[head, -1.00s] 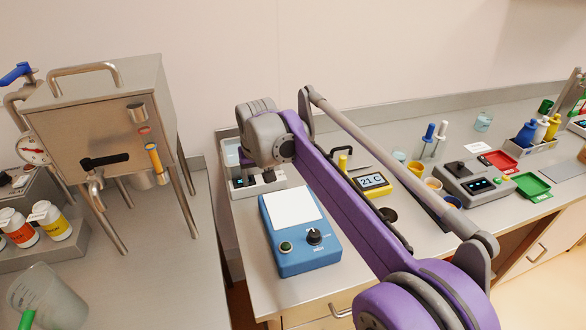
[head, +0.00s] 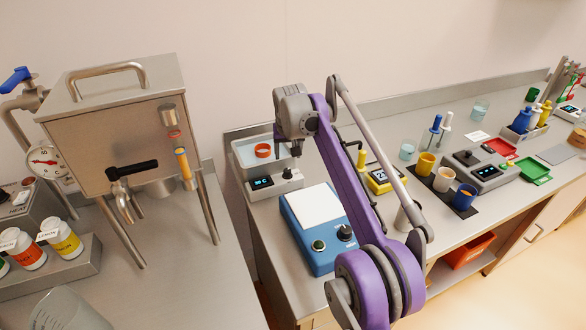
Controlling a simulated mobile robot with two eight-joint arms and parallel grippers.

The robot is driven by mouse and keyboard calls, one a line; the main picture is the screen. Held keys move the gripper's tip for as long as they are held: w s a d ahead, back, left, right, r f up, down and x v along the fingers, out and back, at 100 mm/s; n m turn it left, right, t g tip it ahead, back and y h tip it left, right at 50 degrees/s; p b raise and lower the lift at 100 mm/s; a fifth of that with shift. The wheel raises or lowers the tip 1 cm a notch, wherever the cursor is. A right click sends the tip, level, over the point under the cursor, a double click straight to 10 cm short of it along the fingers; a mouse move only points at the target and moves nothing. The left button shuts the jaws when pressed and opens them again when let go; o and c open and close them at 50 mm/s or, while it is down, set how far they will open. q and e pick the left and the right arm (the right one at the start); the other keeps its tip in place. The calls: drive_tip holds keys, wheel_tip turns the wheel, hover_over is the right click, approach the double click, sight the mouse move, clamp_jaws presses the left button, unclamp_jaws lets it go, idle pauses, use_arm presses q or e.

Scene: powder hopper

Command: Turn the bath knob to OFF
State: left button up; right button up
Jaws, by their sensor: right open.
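The bath (head: 240,148) is a pale tray-like unit at the back left corner of the right-hand counter, with an orange ring (head: 263,150) inside. Its grey front panel has a lit display (head: 262,182) and a small knob (head: 287,173) to the right of it. Which way the knob points is too small to tell. My right gripper (head: 281,134) hangs at the end of the purple arm, above the bath's right rear part and apart from the knob. It is open and empty; its fingers are small and partly hidden by the wrist. My left gripper is out of view.
A blue device (head: 312,262) with a white top and black knob stands in front of the bath. A yellow display unit (head: 384,180) and several cups stand to the right. A steel hopper (head: 118,135) on legs stands left, across a gap between counters.

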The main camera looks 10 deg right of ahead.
sight(287, 170)
drive_tip(key=x, duration=0.9)
drive_tip(key=shift+d+f+b, duration=0.1)
drive_tip(key=shift+f+b, duration=0.2)
drive_tip(key=shift+f, duration=0.05)
clamp_jaws()
